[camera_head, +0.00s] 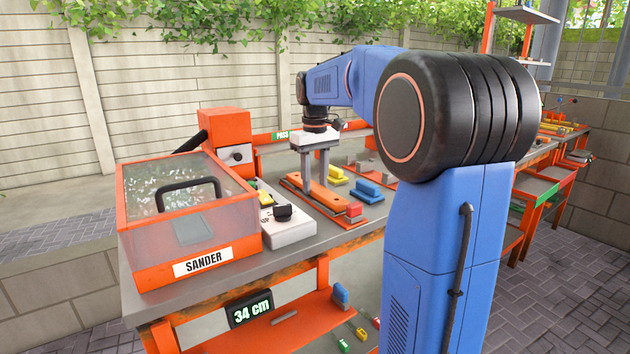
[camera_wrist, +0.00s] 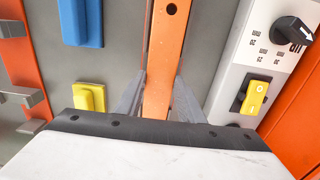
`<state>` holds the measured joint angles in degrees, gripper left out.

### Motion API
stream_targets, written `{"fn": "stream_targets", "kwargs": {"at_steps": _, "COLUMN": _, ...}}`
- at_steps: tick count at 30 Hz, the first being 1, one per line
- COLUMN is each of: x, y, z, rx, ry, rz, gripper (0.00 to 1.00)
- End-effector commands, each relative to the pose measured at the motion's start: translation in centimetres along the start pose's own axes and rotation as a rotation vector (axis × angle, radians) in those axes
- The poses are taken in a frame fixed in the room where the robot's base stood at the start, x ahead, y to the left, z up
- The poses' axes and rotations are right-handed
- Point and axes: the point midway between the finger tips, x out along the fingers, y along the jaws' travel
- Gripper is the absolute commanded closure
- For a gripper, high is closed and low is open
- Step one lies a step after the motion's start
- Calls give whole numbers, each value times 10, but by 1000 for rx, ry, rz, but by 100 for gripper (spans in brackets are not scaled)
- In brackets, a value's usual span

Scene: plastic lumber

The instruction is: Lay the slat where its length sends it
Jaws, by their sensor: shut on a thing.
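An orange slat (camera_head: 325,194) with a hole near its end lies lengthwise between the fingers of my gripper (camera_head: 315,180). In the wrist view the slat (camera_wrist: 160,55) runs between the two grey fingers (camera_wrist: 158,98), which are shut on its sides. In the head view it is at the orange strip with a red block (camera_head: 353,211) at its near end; I cannot tell whether it touches the strip. A display (camera_head: 251,309) on the bench front reads 34 cm. A green sign (camera_head: 282,135) at the back reads what looks like PASS.
The clear-lidded SANDER box (camera_head: 190,220) and a white control box (camera_head: 287,226) with a black knob stand left of the slat. Yellow and blue blocks (camera_head: 367,190) sit to its right. An orange shelf (camera_head: 290,325) below holds small pieces. Another bench (camera_head: 540,180) stands at right.

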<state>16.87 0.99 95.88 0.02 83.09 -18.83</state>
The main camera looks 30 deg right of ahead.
Motion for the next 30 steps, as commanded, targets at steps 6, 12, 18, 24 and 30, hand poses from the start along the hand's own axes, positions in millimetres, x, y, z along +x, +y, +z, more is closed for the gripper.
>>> {"fn": "stream_targets", "kwargs": {"at_steps": 6, "x": 4, "y": 0, "z": 0, "rx": 0, "ry": 0, "rz": 0, "gripper": 98}}
{"fn": "stream_targets", "kwargs": {"at_steps": 12, "x": 6, "y": 0, "z": 0, "rx": 0, "ry": 0, "rz": 0, "gripper": 58}}
{"fn": "stream_targets", "kwargs": {"at_steps": 18, "x": 6, "y": 0, "z": 0, "rx": 0, "ry": 0, "rz": 0, "gripper": 43}}
{"fn": "stream_targets", "kwargs": {"at_steps": 24, "x": 4, "y": 0, "z": 0, "rx": 0, "ry": 0, "rz": 0, "gripper": 43}}
{"fn": "stream_targets", "kwargs": {"at_steps": 30, "x": -16, "y": 0, "z": -1, "rx": 0, "ry": 2, "rz": 1, "gripper": 43}}
